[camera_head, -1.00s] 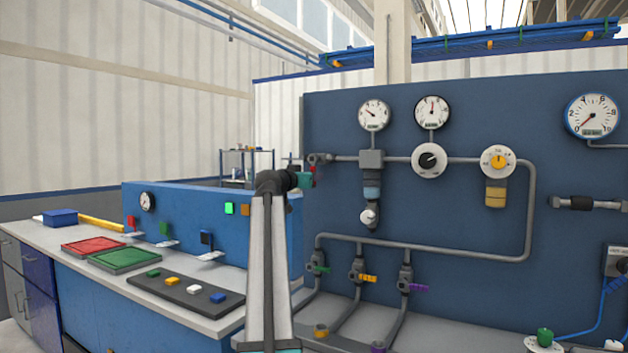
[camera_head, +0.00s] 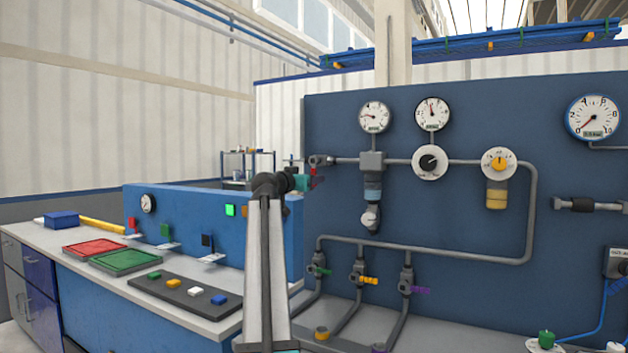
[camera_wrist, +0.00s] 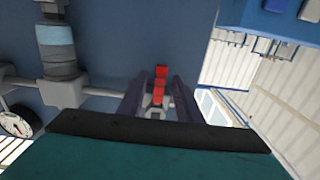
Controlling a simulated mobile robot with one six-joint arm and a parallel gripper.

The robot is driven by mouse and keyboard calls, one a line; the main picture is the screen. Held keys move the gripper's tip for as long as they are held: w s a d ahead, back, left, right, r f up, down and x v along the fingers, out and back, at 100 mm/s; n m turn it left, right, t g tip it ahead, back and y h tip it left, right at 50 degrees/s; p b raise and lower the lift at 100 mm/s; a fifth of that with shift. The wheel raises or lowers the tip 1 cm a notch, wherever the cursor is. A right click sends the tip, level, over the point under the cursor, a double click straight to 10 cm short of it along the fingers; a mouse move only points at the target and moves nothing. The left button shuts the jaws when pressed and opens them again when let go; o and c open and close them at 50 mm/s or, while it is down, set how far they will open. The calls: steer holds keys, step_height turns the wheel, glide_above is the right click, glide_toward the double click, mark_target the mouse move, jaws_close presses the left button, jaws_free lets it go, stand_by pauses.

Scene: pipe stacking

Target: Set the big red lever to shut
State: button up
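The red lever (camera_head: 314,172) sits on a grey valve (camera_head: 321,160) at the left end of the upper pipe, on the blue panel. In the wrist view the lever (camera_wrist: 160,85) shows as red segments between the two dark fingers of my gripper (camera_wrist: 160,96). A gap shows on each side of it, so the fingers look open around it, not closed on it. In the head view my gripper (camera_head: 307,180) is small, just at the lever, and partly hidden by my arm. The lever's exact angle is hard to tell.
Gauges (camera_head: 374,117) and dials (camera_head: 430,162) are right of the lever. Smaller valves with green (camera_head: 319,270), yellow (camera_head: 368,280) and purple (camera_head: 419,290) handles sit below. A bench (camera_head: 205,325) with trays and coloured blocks stands left.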

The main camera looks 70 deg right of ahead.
steer(key=w+a+p, duration=0.1)
steer(key=a, duration=1.1)
steer(key=shift+w, duration=0.1)
